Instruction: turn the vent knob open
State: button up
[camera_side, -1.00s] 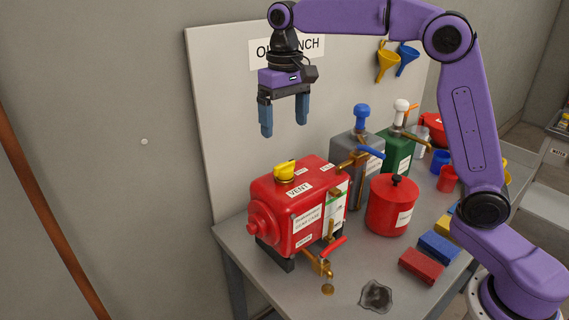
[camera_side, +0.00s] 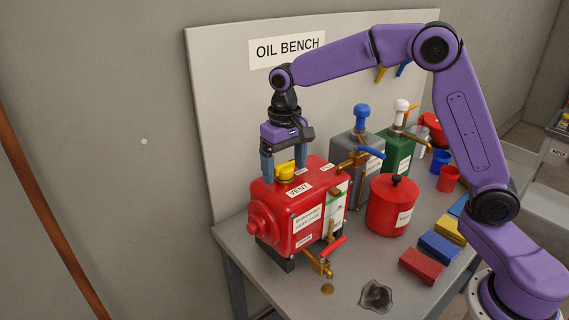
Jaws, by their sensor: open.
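The yellow vent knob (camera_side: 286,173) sits on top of the red tank (camera_side: 270,205), beside a white label reading VENT. My gripper (camera_side: 284,171) points straight down over it. Its two blue fingers are open, one to the left of the knob and one to the right. I cannot tell whether either finger touches the knob. The knob's upper part shows between the fingers.
A brass tap with a red lever (camera_side: 333,246) is on the tank's front. A red lidded pot (camera_side: 391,206), a grey can (camera_side: 350,160) and a green can (camera_side: 397,152) stand to the right. Coloured blocks and a dark rag (camera_side: 376,296) lie on the bench (camera_side: 340,284).

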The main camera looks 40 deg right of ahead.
jog(key=c, duration=1.1)
jog(key=shift+o, duration=0.2)
jog(key=shift+n, duration=0.4)
jog(key=n, duration=0.4)
jog(key=shift+n, duration=0.3)
jog(key=shift+r+n, duration=0.1)
jog(key=shift+n, duration=2.2)
jog(key=o, duration=1.1)
jog(key=shift+c, duration=0.2)
